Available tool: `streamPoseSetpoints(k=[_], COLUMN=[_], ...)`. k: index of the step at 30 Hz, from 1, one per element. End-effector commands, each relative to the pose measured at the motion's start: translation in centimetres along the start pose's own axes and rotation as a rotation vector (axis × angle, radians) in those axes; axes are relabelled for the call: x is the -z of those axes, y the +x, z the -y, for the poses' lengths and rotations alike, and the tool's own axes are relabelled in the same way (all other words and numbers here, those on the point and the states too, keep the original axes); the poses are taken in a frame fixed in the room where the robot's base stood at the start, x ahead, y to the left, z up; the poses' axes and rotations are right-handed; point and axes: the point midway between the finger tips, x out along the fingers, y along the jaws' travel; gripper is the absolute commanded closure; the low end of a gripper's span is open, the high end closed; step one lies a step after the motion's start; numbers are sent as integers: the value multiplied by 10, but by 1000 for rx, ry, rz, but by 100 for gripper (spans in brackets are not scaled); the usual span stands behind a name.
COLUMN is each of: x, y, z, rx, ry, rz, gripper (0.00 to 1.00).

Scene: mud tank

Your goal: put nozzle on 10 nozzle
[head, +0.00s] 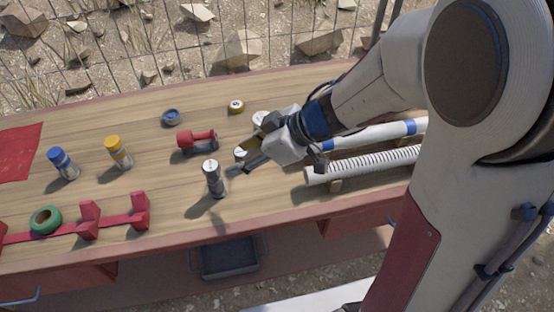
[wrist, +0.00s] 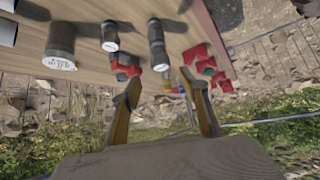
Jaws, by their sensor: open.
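Several grey cylinders with pale tops stand on the wooden bench; I cannot tell which is the nozzle and which is nozzle 10. One cylinder (head: 214,180) stands upright and apart, just left of my gripper (head: 245,150). A second (head: 240,153) is partly hidden by a finger, and a third (head: 260,117) stands behind the gripper. In the wrist view, a wide dark cylinder (wrist: 60,46), a slimmer one (wrist: 110,37) and a dark one (wrist: 157,46) show beyond the fingers. My gripper (wrist: 160,80) is open, with nothing between its fingers.
A red tool (head: 197,140) lies left of the gripper. A blue bottle (head: 63,164) and a yellow bottle (head: 118,153) stand farther left. A green tape roll (head: 46,220) rests by a red rack (head: 115,222). White pipes (head: 365,164) lie right. Bare wood lies left of the near cylinder.

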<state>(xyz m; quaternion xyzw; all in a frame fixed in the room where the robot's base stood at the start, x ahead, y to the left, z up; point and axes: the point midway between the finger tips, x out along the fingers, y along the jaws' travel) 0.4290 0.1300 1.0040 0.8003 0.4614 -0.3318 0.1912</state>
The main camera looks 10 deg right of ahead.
Motion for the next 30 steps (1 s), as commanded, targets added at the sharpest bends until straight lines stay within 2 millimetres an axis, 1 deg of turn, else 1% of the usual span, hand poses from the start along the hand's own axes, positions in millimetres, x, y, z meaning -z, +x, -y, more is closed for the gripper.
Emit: streamPoseSetpoints(k=[5, 8, 11, 14, 17, 18, 22, 26, 30], x=[2, 6, 13, 22, 29, 31, 34, 31, 21], y=[-2, -6, -14, -28, -49, -58, -92, -128, -163], z=[-3, -12, -27, -47, -68, -76, -98, -112, -115], rx=[-16, -59, -134, -239, -361, -411, -565, -698, -812], ry=[-1, -3, -4, -1, 12, 19, 60, 116, 192], rz=[-3, -8, -16, -24, -27, -26, -18, 2, 31], gripper=[56, 56, 56, 56, 56, 56, 56, 56, 56])
